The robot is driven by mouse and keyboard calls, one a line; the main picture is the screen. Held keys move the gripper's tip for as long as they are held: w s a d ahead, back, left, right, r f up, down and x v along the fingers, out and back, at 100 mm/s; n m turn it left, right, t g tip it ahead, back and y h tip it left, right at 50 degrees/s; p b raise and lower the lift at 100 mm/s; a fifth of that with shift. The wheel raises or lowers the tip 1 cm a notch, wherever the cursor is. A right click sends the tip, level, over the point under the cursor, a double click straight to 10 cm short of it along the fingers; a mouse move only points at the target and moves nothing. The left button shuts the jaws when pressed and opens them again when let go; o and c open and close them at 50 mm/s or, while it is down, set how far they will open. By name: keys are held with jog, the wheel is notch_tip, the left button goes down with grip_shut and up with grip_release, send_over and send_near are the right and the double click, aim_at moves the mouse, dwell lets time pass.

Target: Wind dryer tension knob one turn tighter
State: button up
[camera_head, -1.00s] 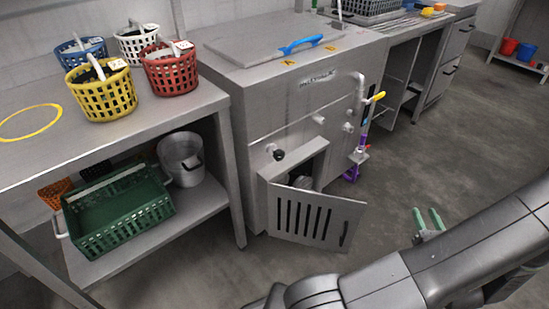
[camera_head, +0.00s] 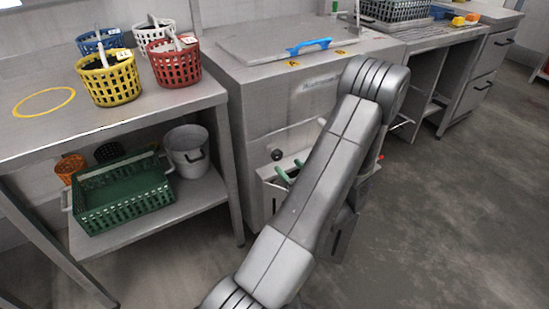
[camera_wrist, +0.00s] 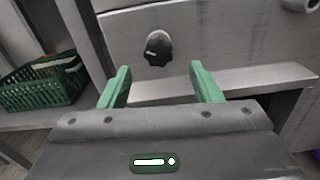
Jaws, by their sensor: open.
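A small black round knob (camera_head: 277,154) sits on the front panel of the grey steel machine (camera_head: 262,110). In the wrist view the knob (camera_wrist: 158,48) shows a pale mark on its face. My gripper (camera_head: 290,169) with green fingers is in front of the panel, just below and to the right of the knob in the head view. In the wrist view my gripper (camera_wrist: 159,78) is open and empty. The knob appears above and between the fingertips, apart from them. My arm hides much of the machine's front.
The machine's lower hatch door (camera_head: 268,200) hangs open beneath my gripper, mostly hidden by my arm. A steel bench (camera_head: 150,108) at left holds several coloured baskets. A green crate (camera_head: 125,208) and a grey pot (camera_head: 187,152) are on its lower shelf. Floor at right is clear.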

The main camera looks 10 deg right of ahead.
aim_at(279, 157)
jog(key=b+x, duration=0.1)
jog(key=x, duration=0.6)
jog(key=shift+w+a, duration=0.2)
jog(key=shift+w, duration=0.05)
jog(key=shift+c, duration=0.5)
jog(key=c, duration=0.9)
jog(key=shift+m, duration=0.3)
jog(key=m+p, duration=0.4)
jog(key=shift+r+m, duration=0.15)
jog(key=shift+m, duration=0.15)
jog(key=m+p, duration=0.2)
jog(key=m, duration=0.1)
jog(key=shift+m, duration=0.3)
jog(key=shift+m+p, duration=0.9)
jog(key=shift+m, duration=0.6)
